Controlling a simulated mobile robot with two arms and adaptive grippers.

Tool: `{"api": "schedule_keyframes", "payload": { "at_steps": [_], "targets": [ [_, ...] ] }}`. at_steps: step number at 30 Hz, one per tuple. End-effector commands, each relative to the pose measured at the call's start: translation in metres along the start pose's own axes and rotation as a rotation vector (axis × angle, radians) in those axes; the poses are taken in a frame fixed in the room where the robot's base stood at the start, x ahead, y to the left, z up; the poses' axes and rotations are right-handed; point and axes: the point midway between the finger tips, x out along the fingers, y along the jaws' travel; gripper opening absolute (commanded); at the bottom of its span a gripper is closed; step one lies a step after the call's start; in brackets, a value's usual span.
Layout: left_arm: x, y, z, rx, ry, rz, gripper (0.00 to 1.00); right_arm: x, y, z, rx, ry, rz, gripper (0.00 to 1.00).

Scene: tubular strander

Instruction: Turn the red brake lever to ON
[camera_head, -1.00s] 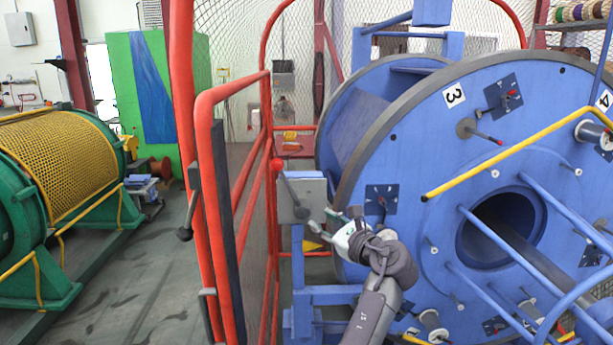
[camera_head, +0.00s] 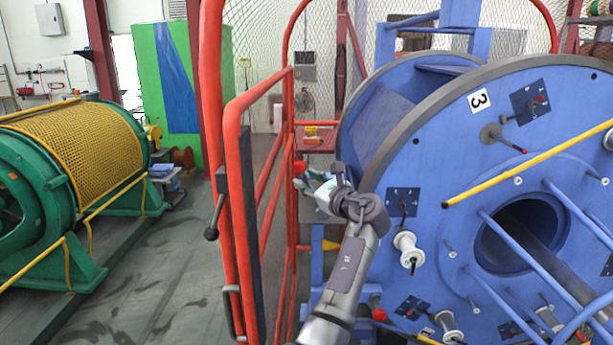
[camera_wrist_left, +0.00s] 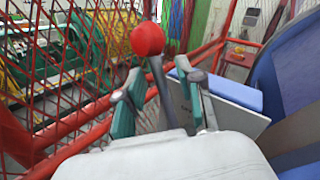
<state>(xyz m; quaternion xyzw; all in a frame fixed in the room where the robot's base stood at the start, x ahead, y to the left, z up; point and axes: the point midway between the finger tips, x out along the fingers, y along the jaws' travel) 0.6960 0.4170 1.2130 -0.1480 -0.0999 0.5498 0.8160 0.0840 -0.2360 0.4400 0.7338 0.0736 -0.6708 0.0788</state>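The red ball knob of the brake lever (camera_head: 299,167) shows just beyond my left gripper (camera_head: 312,184) in the head view. In the left wrist view the knob (camera_wrist_left: 147,39) stands up past the fingertips, and its grey shaft (camera_wrist_left: 160,92) runs down between the two green-padded fingers. My left gripper (camera_wrist_left: 156,92) is open, with gaps visible between the fingers and the shaft. The lever's grey box (camera_head: 310,208) is mostly hidden behind my gripper and wrist. No ON marking is readable. My right gripper is not in view.
A red guard frame (camera_head: 212,110) with mesh stands close on the left. The large blue strander disc (camera_head: 455,170) with bobbins is close on the right. A green machine with a yellow mesh cover (camera_head: 85,145) stands farther left, beyond open floor.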

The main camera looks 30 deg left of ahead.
Motion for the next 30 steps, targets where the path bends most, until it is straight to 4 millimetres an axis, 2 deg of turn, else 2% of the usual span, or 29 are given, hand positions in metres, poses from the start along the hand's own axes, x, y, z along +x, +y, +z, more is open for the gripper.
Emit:
{"api": "schedule_keyframes", "payload": {
  "at_steps": [4,12,13,18,20,30],
  "targets": [
    [0.0090,-0.0001,0.0001,0.000,0.001,0.000,0.37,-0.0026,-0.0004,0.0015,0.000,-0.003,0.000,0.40],
    [0.0106,0.0001,-0.0005,0.000,0.001,0.000,0.37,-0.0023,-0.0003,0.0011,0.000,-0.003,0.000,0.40],
    [0.0105,0.0001,-0.0004,0.000,0.001,0.000,0.35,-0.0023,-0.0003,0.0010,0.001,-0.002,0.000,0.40],
    [0.0104,0.0001,-0.0004,0.000,0.001,0.000,0.07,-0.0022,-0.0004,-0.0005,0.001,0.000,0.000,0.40],
    [0.0103,0.0001,-0.0004,0.000,0.001,0.000,0.00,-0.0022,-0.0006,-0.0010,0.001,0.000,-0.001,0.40],
    [0.0102,0.0001,-0.0005,0.000,0.001,0.000,0.00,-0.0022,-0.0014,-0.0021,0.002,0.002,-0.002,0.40]
  ]
}}
